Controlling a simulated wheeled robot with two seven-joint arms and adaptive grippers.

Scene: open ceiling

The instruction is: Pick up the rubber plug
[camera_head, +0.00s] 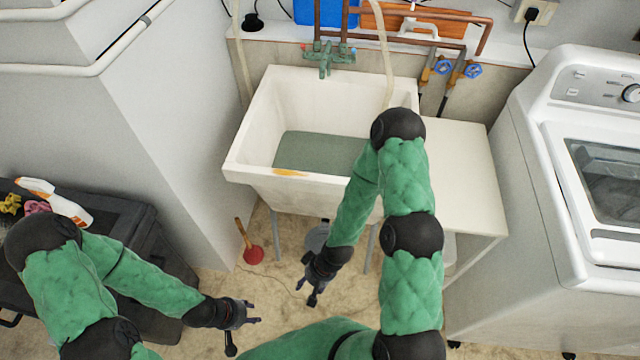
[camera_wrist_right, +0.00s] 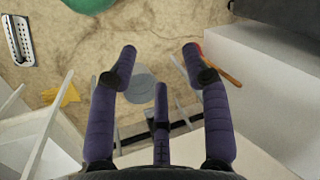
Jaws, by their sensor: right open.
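I cannot clearly pick out a rubber plug in either view. My right gripper (camera_head: 312,288) hangs above the floor in front of the white sink (camera_head: 250,130), pointing down. In the right wrist view the right gripper (camera_wrist_right: 160,55) has its purple fingers spread wide with nothing between the tips. A grey-blue round object (camera_wrist_right: 140,86) lies below, between the fingers; it also shows partly behind my right arm in the head view (camera_head: 318,238). My left gripper (camera_head: 250,315) is low at the left, over the floor, with its fingers apart and empty.
A red plunger (camera_head: 252,254) with a wooden handle stands left of the sink's legs. A yellow star-shaped item (camera_wrist_right: 62,92) and a slotted strip (camera_wrist_right: 18,40) lie on the floor. A washing machine (camera_head: 545,200) stands right, a dark storage box (camera_head: 130,225) left.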

